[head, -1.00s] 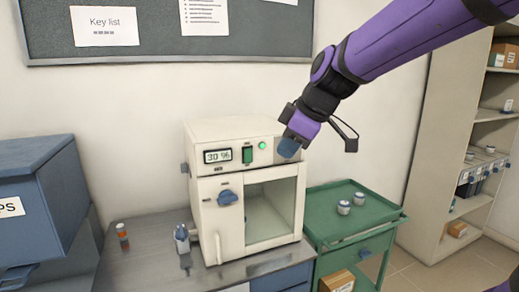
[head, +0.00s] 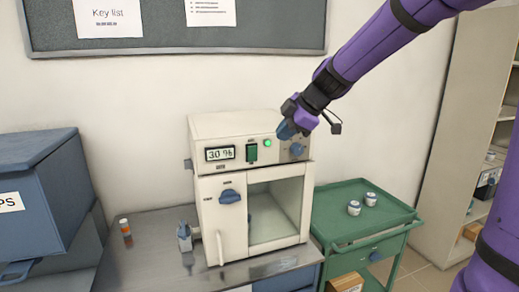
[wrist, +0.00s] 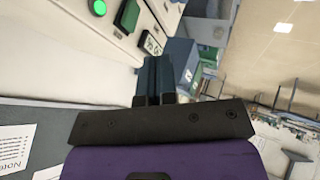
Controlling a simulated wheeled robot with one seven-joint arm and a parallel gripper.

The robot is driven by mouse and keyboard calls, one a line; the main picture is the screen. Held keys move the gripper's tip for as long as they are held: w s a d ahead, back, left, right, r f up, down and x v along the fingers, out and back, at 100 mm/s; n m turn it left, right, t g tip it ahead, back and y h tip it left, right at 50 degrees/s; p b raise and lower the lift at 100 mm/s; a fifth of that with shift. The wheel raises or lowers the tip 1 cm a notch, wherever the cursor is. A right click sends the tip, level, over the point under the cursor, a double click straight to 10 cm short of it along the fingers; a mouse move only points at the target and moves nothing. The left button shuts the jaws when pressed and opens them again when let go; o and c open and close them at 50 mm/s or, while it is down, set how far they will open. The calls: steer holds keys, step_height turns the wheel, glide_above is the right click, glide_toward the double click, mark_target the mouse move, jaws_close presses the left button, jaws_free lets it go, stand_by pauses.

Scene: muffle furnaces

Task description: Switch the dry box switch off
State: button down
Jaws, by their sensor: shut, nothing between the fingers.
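The dry box (head: 210,185) is a cream cabinet with a glass window, standing on the grey bench. Its top panel carries a display reading 30 % (head: 220,154), a green rocker switch (head: 252,152), a lit green lamp (head: 268,143) and a blue round knob (head: 296,149). The green switch (wrist: 127,14) and the lamp (wrist: 98,7) also show in the wrist view. My gripper (head: 286,130) is shut and empty, in front of the panel's upper right, just above the lamp and knob. In the wrist view its blue fingers (wrist: 154,78) are together, apart from the switch.
A green trolley (head: 340,194) with two small jars stands to the right. A blue cabinet (head: 45,200) is at the left. An orange-capped vial (head: 126,228) and a small blue-grey item (head: 184,237) stand on the bench.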

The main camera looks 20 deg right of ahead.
mark_target(251, 150)
steer(key=shift+w+a+f, duration=0.7)
steer(key=shift+w+f, duration=0.5)
steer(key=shift+w, duration=0.25)
steer(key=shift+w+a+f, duration=0.65)
steer(key=shift+w+f, duration=0.55)
steer(key=shift+w, duration=0.3)
steer(key=shift+w+a+f, duration=0.7)
steer(key=shift+w+f, duration=0.5)
steer(key=shift+w, duration=0.25)
steer(key=shift+w+r+g, duration=0.1)
steer(key=shift+w+g, duration=0.25)
steer(key=shift+g, duration=0.05)
steer(key=shift+r, duration=0.2)
steer(key=shift+r, duration=0.65)
